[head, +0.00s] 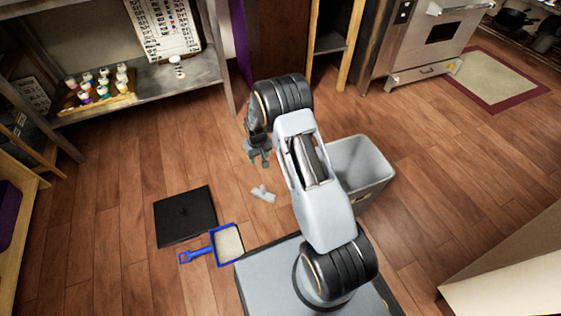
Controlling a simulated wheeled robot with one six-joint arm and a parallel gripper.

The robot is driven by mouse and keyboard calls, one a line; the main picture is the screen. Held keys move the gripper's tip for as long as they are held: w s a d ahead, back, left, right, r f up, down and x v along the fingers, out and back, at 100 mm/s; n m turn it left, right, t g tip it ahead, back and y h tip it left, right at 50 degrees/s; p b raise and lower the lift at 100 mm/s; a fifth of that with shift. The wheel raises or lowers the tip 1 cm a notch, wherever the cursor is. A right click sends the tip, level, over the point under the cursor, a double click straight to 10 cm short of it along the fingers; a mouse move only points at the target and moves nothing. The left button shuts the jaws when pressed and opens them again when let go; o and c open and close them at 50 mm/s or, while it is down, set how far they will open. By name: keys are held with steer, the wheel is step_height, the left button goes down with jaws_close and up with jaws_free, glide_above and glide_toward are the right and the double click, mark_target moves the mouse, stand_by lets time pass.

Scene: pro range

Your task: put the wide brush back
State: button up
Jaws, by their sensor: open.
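A flat tool with a blue rim, pale face and blue handle (228,243) lies on the wooden floor beside my base; I cannot tell if it is the wide brush or a dustpan. A small pale grey piece (262,194) lies on the floor to its upper right; its kind is unclear too. My gripper (260,159) hangs from the arm, open, with nothing seen between its fingers. In the picture it is just above the pale grey piece, apart from both things.
A black square mat (185,215) lies left of the blue tool. A grey bin (364,172) stands right of my arm, partly hidden by it. A shelf (175,83) with small bottles is at upper left, an oven (440,40) at upper right. The floor between is mostly clear.

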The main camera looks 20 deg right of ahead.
steer(key=s+r+t, duration=0.1)
steer(key=s+r, duration=0.3)
steer(key=r, duration=0.5)
steer(key=s+r, duration=0.4)
steer(key=r, duration=0.6)
steer(key=s+r, duration=0.4)
steer(key=s, duration=0.4)
steer(key=s+r+m+t, duration=0.1)
steer(key=s+r, duration=0.3)
steer(key=s, duration=0.4)
steer(key=shift+s+r, duration=0.25)
steer(key=shift+s, duration=0.1)
